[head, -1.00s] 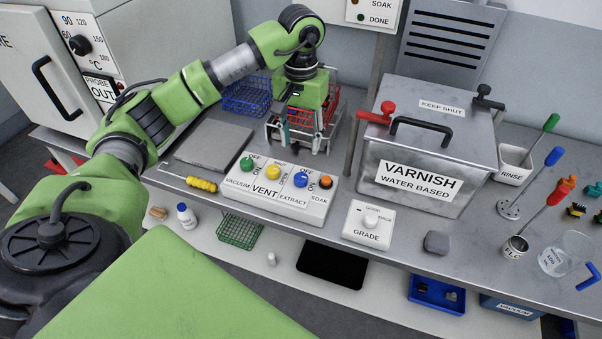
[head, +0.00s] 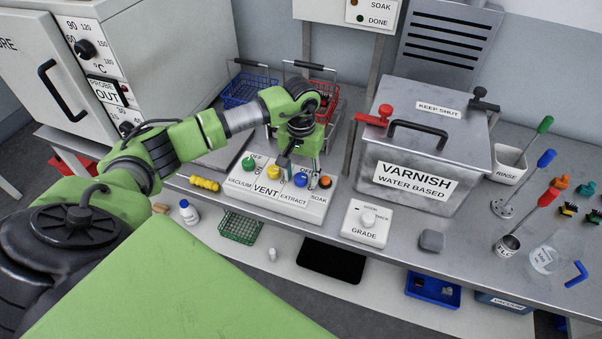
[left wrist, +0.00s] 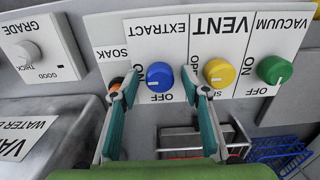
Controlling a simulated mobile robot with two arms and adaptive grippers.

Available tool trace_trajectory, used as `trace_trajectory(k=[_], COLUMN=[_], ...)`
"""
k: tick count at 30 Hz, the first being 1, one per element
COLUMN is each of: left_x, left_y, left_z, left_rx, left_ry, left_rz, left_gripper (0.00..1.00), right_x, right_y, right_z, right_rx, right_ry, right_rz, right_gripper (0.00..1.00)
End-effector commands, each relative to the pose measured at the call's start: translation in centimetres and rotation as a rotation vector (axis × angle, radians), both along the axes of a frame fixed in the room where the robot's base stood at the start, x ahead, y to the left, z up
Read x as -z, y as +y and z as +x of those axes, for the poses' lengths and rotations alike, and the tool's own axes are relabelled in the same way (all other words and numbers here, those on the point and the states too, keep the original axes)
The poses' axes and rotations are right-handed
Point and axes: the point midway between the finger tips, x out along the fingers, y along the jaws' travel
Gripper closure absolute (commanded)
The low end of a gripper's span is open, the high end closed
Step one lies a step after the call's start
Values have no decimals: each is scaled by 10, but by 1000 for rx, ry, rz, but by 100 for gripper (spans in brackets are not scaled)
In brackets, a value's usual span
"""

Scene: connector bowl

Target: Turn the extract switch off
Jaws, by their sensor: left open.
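The control panel (head: 290,205) on the bench has a blue extract knob (head: 301,180), which also shows in the left wrist view (left wrist: 159,74). A small white mark shows on the knob, but I cannot tell for sure which setting it points to. My left gripper (head: 300,167) is over the panel, pointing down, open and empty. In the left wrist view its two fingers (left wrist: 160,92) stand apart on either side of the blue knob, and I see no contact with it. My right gripper is not in view.
A yellow vent knob (left wrist: 219,72) and an orange soak button (left wrist: 115,86) sit close beside the fingers. A green vacuum knob (head: 248,163) is further left. The grade box (head: 367,224) and varnish tank (head: 415,175) stand to the right. Wire baskets (head: 250,90) are behind.

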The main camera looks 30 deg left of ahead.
Motion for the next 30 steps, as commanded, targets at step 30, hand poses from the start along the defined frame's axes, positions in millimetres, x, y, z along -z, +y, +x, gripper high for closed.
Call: trace_trajectory(k=[30], left_x=[3], left_y=[1], left_z=[1], left_rx=[-327], left_ry=[-3], left_rz=[2], left_gripper=[96], right_x=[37], right_y=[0], right_z=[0], right_rx=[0], right_ry=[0], right_rz=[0], right_gripper=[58])
